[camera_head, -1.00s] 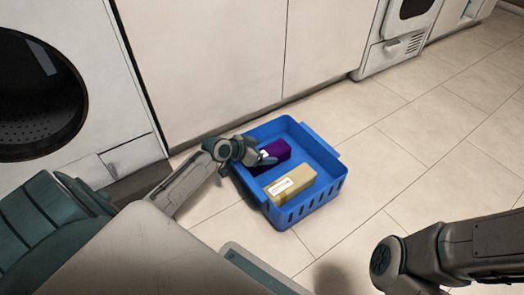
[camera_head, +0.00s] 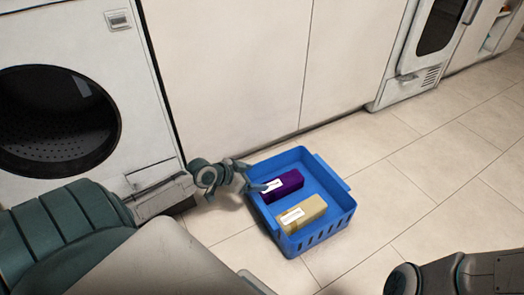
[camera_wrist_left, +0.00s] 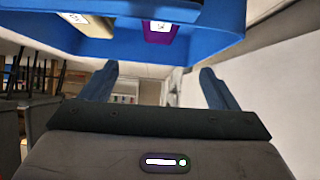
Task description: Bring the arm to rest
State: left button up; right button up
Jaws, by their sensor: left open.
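My left gripper (camera_head: 257,181) is at the left rim of the blue basket (camera_head: 325,173) in the head view, beside the purple box. In the left wrist view its two fingers (camera_wrist_left: 158,85) stand wide apart with nothing between them. My right arm shows at the lower right of the head view; its gripper is out of the picture.
The blue basket stands on the tiled floor and holds a purple box (camera_head: 284,186) and a tan box (camera_head: 302,214). A white washing machine (camera_head: 130,100) with a dark round door is at the left. White cabinet fronts (camera_head: 235,70) line the back. Floor at the right is clear.

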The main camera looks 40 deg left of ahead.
pick_arm(q)
jog(key=shift+s+a+r, duration=0.1)
jog(key=shift+s+r, duration=0.1)
jog(key=shift+s, duration=0.05)
dwell(0.4)
